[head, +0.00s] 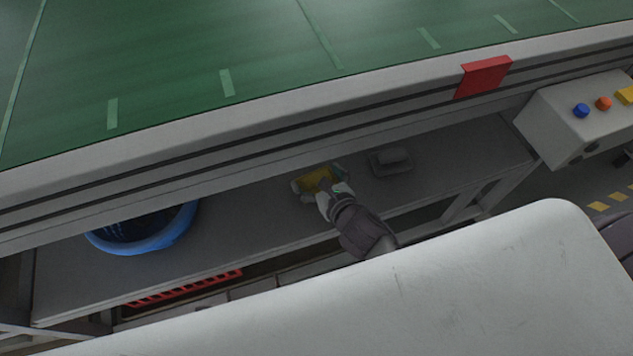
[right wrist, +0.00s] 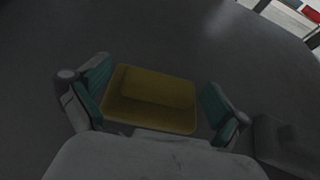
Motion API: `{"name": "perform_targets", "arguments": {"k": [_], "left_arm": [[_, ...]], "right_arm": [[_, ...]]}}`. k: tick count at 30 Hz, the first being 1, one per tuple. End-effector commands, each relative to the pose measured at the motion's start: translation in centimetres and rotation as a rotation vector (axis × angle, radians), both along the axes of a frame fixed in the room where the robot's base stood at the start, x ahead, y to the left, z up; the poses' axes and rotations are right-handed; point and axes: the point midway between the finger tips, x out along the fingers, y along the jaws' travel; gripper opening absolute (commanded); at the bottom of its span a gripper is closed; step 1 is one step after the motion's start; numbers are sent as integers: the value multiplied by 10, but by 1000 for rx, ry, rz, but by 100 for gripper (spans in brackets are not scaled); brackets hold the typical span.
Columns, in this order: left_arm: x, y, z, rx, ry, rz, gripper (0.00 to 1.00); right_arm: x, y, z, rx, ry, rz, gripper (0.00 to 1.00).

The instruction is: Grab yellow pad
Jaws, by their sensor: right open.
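The yellow pad (head: 316,180) lies on the grey shelf under the green-topped bench in the head view. In the right wrist view the yellow pad (right wrist: 150,98) is a flat block with a raised part on top. My right gripper (head: 320,184) reaches in over it. Its two teal-lined fingers (right wrist: 154,98) are spread, one on each side of the pad, with a visible gap at the sides. The gripper is open and the pad is between the fingers. Whether the fingers are low enough to flank its edges is hard to tell. My left gripper is not in view.
A grey pad-like block (head: 391,162) lies on the shelf (head: 250,215) just right of the gripper. A blue basket (head: 150,240) stands at the left. The bench edge (head: 240,135) overhangs the shelf. A control box (head: 570,120) with buttons is at the right. A red crate (head: 185,289) is below.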

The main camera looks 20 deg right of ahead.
Motion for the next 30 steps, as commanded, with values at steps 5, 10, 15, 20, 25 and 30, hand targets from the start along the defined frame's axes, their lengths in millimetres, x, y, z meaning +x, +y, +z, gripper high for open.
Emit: {"name": "perform_targets", "arguments": {"k": [5,10,15,20,25,30], "left_arm": [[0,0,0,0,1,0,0],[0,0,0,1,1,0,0],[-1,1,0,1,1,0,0],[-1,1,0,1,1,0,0],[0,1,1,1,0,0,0],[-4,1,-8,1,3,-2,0]], "right_arm": [[0,0,0,1,0,0,98],[0,0,0,1,0,0,70],[0,0,0,1,0,0,42],[0,0,1,1,-1,0,37],[0,0,2,0,-1,0,37],[0,0,10,1,-2,1,37]]}}
